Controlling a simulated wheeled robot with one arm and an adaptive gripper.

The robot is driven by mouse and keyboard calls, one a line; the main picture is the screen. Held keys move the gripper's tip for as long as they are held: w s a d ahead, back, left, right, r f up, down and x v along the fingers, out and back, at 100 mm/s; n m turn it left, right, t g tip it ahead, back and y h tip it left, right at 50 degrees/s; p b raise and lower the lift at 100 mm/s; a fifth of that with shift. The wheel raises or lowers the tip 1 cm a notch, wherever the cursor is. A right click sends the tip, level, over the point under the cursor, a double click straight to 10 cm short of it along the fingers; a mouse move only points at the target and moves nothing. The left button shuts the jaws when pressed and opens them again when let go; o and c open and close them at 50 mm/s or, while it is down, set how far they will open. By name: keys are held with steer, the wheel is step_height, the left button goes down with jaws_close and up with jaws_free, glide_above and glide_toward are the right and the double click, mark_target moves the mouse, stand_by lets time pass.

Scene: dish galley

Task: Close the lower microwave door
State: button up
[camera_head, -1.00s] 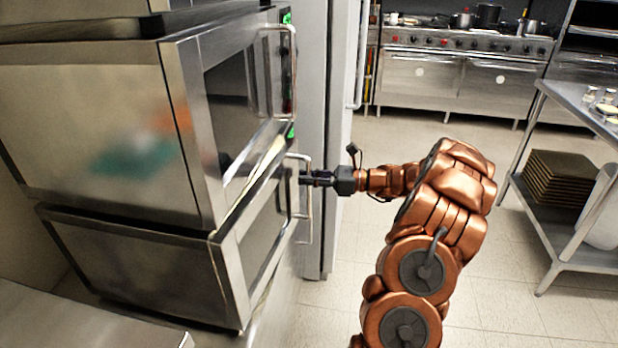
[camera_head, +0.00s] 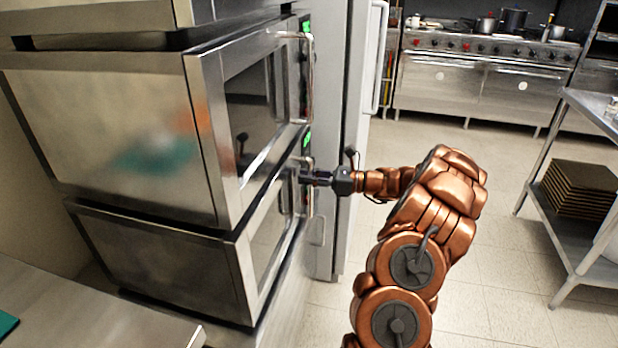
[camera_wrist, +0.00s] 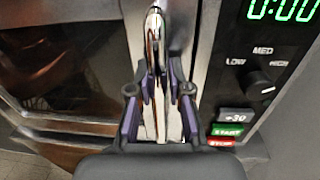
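The lower microwave (camera_head: 160,262) is a steel box under a second one. Its door (camera_head: 268,238), with a dark window, faces right and looks flush or nearly flush with the front; a small gap cannot be ruled out. My gripper (camera_head: 306,178) is at the door's upright handle (camera_head: 309,205). In the wrist view the shiny handle (camera_wrist: 153,45) runs between the two fingers of my gripper (camera_wrist: 158,78), which stand apart on either side of it. A firm grip does not show. The control panel (camera_wrist: 262,75) is right of the handle, its display lit green.
The upper microwave (camera_head: 125,130) sits directly above. A steel counter (camera_head: 90,310) is at the lower left. A tall steel cabinet (camera_head: 345,120) stands just beyond the handles. A shelf unit (camera_head: 560,225) is at the right, with open tiled floor between.

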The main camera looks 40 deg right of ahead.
steer(key=shift+o, duration=0.8)
steer(key=shift+w+a, duration=0.1)
steer(key=shift+w, duration=0.05)
steer(key=shift+o, duration=1.3)
steer(key=v, duration=1.2)
